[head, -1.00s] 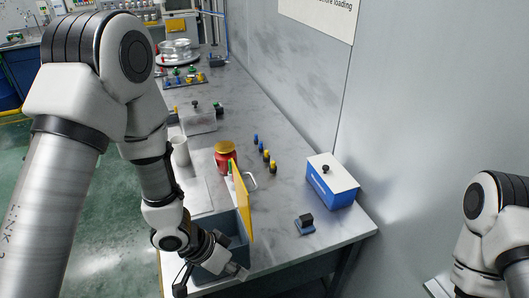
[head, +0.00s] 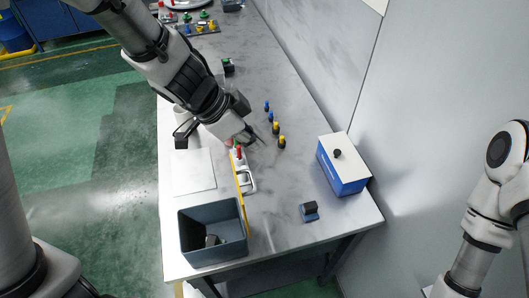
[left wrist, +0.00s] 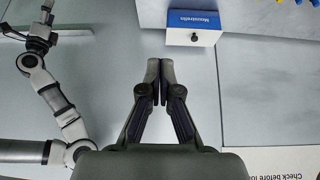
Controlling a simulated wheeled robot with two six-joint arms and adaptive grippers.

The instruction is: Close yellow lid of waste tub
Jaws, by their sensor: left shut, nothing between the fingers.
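The grey-blue waste tub (head: 183,237) stands open at the table's near left corner in the head view, with a dark object inside it. Its yellow lid (head: 241,196) stands upright along the tub's right side, seen nearly edge-on. My left gripper (head: 257,140) is above the table beyond the lid's far end, apart from the tub. Its fingers (left wrist: 160,72) are closed together and empty in the left wrist view. My right gripper (left wrist: 40,36) shows small at the top left of the left wrist view; its jaw state is unclear.
A blue box with a white top (head: 343,165) stands at the right table edge, with a small dark-topped blue block (head: 309,211) nearby. Several small blue and yellow pegs (head: 276,129) stand right of my left gripper. A white sheet (head: 194,172) lies behind the tub.

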